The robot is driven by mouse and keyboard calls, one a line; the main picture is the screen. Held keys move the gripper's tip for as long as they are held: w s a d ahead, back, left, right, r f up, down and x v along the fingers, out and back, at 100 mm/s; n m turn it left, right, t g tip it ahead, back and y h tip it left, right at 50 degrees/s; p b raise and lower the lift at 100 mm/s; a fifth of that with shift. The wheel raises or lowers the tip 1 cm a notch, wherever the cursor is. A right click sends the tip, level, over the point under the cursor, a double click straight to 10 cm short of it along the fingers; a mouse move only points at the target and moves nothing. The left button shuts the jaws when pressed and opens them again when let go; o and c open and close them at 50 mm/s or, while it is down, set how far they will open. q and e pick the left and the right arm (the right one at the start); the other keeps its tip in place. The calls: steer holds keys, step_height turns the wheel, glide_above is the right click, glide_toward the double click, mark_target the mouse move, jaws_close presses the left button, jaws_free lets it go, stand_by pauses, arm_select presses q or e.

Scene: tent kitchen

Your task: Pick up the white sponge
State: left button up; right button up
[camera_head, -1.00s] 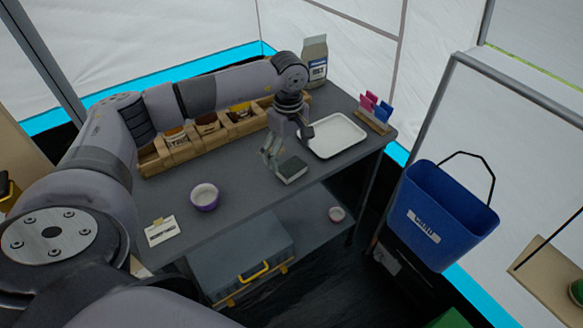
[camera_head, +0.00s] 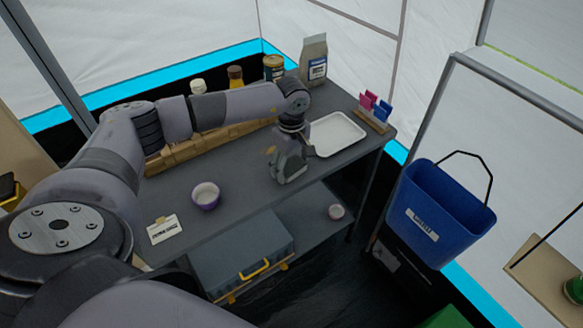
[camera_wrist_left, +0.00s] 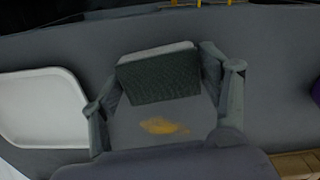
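The sponge (camera_wrist_left: 160,80) shows in the left wrist view as a block with a dark grey-green face and a pale upper edge, on the grey table (camera_head: 240,185). My left gripper (camera_head: 289,172) is low over the table in the head view and hides most or all of the sponge there. In the left wrist view my left gripper (camera_wrist_left: 163,72) is open, with one finger on each side of the sponge. The fingers are close to its ends; whether they touch it I cannot tell. My right gripper is not in view.
A white tray (camera_head: 336,134) lies beside the gripper. A purple bowl (camera_head: 206,196) and a label card (camera_head: 164,230) are nearer the front. A yellow-orange patch (camera_wrist_left: 160,126) lies near the sponge. A blue bin (camera_head: 440,218) hangs right of the table.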

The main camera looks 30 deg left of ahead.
mark_target(292, 165)
arm_select(q)
steer(key=c, duration=0.4)
steer(key=shift+o, duration=0.2)
steer(key=shift+r, duration=0.1)
step_height(292, 165, up, 20)
steer(key=b, duration=0.1)
steer(key=shift+b, duration=0.4)
